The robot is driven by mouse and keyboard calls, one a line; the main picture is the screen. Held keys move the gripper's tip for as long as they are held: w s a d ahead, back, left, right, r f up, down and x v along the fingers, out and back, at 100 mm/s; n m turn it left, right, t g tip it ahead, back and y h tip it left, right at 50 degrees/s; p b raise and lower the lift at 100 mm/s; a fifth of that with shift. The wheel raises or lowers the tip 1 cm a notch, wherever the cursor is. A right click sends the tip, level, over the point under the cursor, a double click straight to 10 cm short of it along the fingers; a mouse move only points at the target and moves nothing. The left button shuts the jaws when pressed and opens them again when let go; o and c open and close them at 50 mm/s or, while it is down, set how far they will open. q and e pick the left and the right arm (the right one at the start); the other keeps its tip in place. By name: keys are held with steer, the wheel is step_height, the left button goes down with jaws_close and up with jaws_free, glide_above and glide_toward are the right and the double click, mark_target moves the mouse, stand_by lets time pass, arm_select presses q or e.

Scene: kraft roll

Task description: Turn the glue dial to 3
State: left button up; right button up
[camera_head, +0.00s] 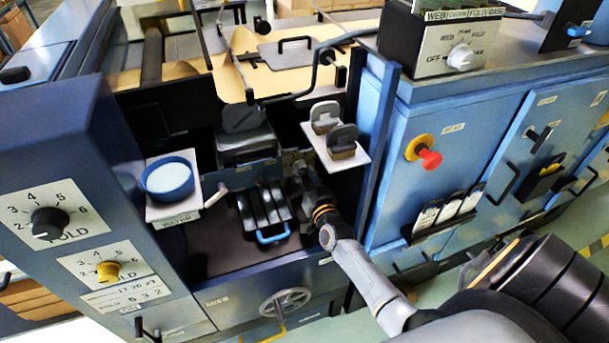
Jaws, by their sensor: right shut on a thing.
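My right gripper (301,172) reaches in from the lower right, into the dark bay of the blue machine. It is shut on a small pale part in the bay's back right, mostly hidden by the fingers; I cannot tell if this is the glue dial. On the left panel are a black knob (48,222) on a white plate numbered about 2 to 6 and a yellow knob (108,270) on a similar plate below. Their labels look like FOLD but are too small to be sure. My left gripper is not in view.
A blue round pot (168,178) stands on a white shelf left of the bay. A tray with a blue handle (273,234) lies in the bay. Grey pads (325,116) sit on a white shelf right of it. A red button (430,158) and a white selector knob (460,57) are further right.

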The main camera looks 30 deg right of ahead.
steer(key=m, duration=0.4)
steer(key=shift+b, duration=0.3)
steer(key=shift+m, duration=1.6)
steer(key=o, duration=1.1)
steer(key=shift+o, duration=0.2)
steer(key=shift+s, duration=0.1)
steer(key=v, duration=1.2)
steer(key=shift+f, duration=0.1)
